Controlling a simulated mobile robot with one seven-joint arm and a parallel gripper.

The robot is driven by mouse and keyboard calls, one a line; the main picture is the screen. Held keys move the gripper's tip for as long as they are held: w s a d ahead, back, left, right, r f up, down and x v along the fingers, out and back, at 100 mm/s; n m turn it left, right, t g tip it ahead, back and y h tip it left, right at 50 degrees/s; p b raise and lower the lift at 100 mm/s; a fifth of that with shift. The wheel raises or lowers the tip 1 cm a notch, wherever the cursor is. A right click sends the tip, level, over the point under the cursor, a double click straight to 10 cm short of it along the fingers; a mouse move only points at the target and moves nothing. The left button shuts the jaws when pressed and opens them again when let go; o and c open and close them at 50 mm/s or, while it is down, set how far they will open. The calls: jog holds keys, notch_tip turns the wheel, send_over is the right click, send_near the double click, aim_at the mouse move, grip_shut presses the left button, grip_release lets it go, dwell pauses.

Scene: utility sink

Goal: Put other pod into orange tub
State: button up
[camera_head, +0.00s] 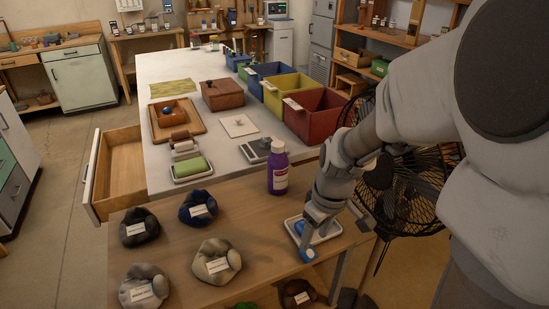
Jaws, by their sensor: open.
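My gripper (309,250) points down at the right front of the wooden table, over a small white tray (333,232). Its jaws are open. A blue piece (308,256) shows at the gripper's tip near the tray's front edge; I cannot tell whether it is a pod or a fingertip. Another blue thing (299,227) shows in the tray, partly hidden by the gripper. No tub is plainly orange; a red bin (318,115) stands on the white counter beside a yellow bin (288,92) and a blue bin (254,79).
A purple bottle (278,170) stands close left of my gripper. Several labelled lumpy bags lie left, including a beige one (217,262) and a dark blue one (198,207). An open drawer (118,168) juts out at left. A black fan (405,190) stands behind my arm.

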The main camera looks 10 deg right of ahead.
aim_at(309, 250)
jog(key=shift+w+a+f+b, duration=0.1)
jog(key=shift+w+f+b, duration=0.15)
jog(key=shift+f, duration=0.85)
jog(key=shift+w+a+f+b, duration=0.1)
jog(key=shift+w+f+b, duration=0.15)
jog(key=shift+f, duration=0.9)
jog(key=shift+w+a+f+b, duration=0.1)
jog(key=shift+w+f+b, duration=0.15)
jog(key=shift+f, duration=0.85)
jog(key=shift+c, duration=0.3)
grip_shut()
